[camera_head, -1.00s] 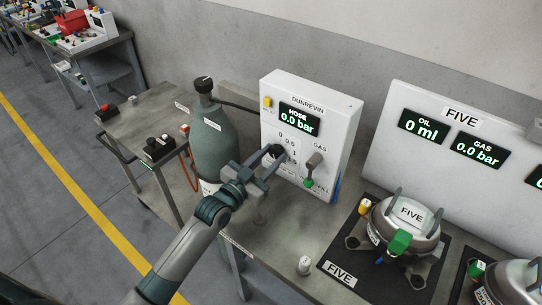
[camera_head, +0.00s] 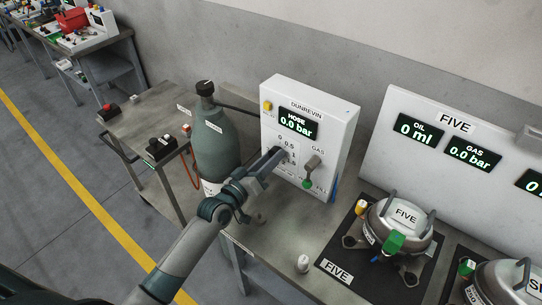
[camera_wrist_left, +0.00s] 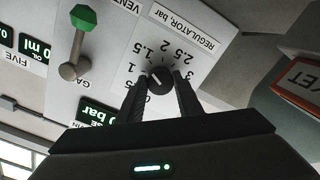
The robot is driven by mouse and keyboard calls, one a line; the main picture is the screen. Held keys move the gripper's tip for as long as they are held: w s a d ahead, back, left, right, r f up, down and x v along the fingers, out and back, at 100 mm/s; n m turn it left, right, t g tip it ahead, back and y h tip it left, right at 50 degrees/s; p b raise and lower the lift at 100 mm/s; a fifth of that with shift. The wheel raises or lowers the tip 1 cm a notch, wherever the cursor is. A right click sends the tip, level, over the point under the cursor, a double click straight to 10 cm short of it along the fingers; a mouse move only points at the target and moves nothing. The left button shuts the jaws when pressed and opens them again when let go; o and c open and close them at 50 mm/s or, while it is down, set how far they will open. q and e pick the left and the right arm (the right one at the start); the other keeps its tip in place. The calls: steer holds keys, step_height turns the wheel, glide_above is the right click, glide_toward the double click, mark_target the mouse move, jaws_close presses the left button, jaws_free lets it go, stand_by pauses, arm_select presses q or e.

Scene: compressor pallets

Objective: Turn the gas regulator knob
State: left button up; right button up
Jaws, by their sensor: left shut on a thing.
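The gas regulator knob (camera_wrist_left: 159,79) is black and round with a white mark, on the white panel (camera_head: 343,118) labelled DUNREVIN. In the left wrist view, which is upside down, a scale labelled REGULATOR, bar surrounds it. The white mark points to the upper left of that picture, roughly between 1 and 1.5. My left gripper (camera_head: 279,153) reaches the panel from the front left. Its two fingers are shut on the knob, one on each side, and mostly hide it in the head view. The hose display (camera_head: 298,123) reads 0.0 bar. My right gripper is not in view.
A gas lever (camera_head: 311,169) with a green tip sits right of the knob. A green gas cylinder (camera_head: 215,145) stands left of the panel. A compressor labelled FIVE (camera_head: 402,222) sits on a dark mat to the right. A small white object (camera_head: 303,263) stands near the front edge.

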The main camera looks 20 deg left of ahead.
arm_select(q)
steer(key=shift+r+n+h+p, duration=0.15)
steer(key=shift+n+p, duration=0.45)
steer(key=shift+n, duration=3.05)
steer(key=shift+n+h+p, duration=0.15)
steer(key=shift+n+p, duration=0.4)
steer(key=shift+n, duration=3.1)
steer(key=o, duration=1)
steer(key=shift+o, duration=0.2)
steer(key=b+v, duration=0.4)
steer(key=v, duration=1.3)
steer(key=shift+s+b, duration=0.15)
steer(key=shift+b, duration=0.2)
